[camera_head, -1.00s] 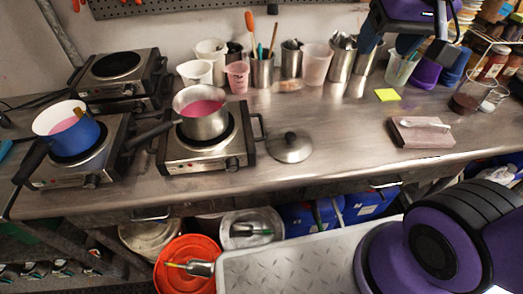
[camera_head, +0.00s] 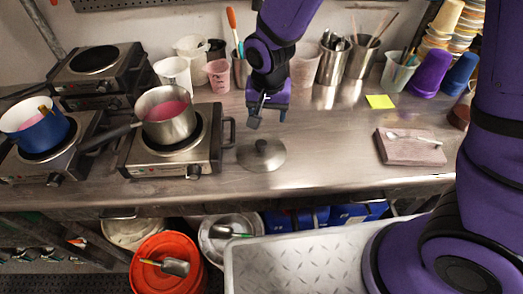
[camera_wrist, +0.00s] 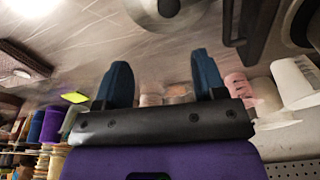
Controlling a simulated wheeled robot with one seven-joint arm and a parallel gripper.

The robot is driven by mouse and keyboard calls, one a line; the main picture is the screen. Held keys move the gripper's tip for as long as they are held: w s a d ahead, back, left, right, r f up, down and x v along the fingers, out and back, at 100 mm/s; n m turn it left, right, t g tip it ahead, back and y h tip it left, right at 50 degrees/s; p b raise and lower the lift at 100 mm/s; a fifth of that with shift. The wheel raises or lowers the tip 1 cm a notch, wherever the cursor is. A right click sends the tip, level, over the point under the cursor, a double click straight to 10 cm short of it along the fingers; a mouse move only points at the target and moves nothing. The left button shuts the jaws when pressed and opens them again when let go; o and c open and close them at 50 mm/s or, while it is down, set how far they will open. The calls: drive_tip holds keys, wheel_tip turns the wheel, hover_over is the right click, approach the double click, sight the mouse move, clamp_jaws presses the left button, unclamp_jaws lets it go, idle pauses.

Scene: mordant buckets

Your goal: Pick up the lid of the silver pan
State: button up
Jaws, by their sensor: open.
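The silver lid (camera_head: 261,154) lies flat on the steel worktop, its dark knob up, just right of the front hotplate. The silver pan (camera_head: 166,116) with pink liquid stands uncovered on that hotplate, its handle pointing left. My gripper (camera_head: 268,118) is above the worktop, a little behind and above the lid, open and empty. In the wrist view my gripper's two blue fingers (camera_wrist: 163,82) are spread apart. The lid (camera_wrist: 166,12) shows at the top edge there, partly cut off, with its knob beyond the fingertips.
The hotplate (camera_head: 178,152) with its side handle stands close left of the lid. Cups (camera_head: 218,75) and tool-filled containers (camera_head: 333,62) line the back. A blue pan (camera_head: 36,128) is at far left. A mauve block (camera_head: 411,148) lies right. The worktop between lid and block is clear.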

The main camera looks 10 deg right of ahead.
sight(261, 142)
drive_tip(key=shift+w+a+f, duration=0.15)
drive_tip(key=shift+a+f, duration=0.1)
drive_tip(key=shift+f, duration=1.85)
drive_tip(key=shift+w+a+f, duration=0.15)
drive_tip(key=shift+a+f, duration=0.1)
drive_tip(key=shift+f, duration=1.9)
drive_tip(key=shift+w+a+f, duration=0.15)
drive_tip(key=shift+a+f, duration=0.1)
drive_tip(key=shift+f, duration=1.85)
drive_tip(key=c, duration=1)
drive_tip(key=shift+c, duration=0.3)
drive_tip(key=shift+r, duration=0.2)
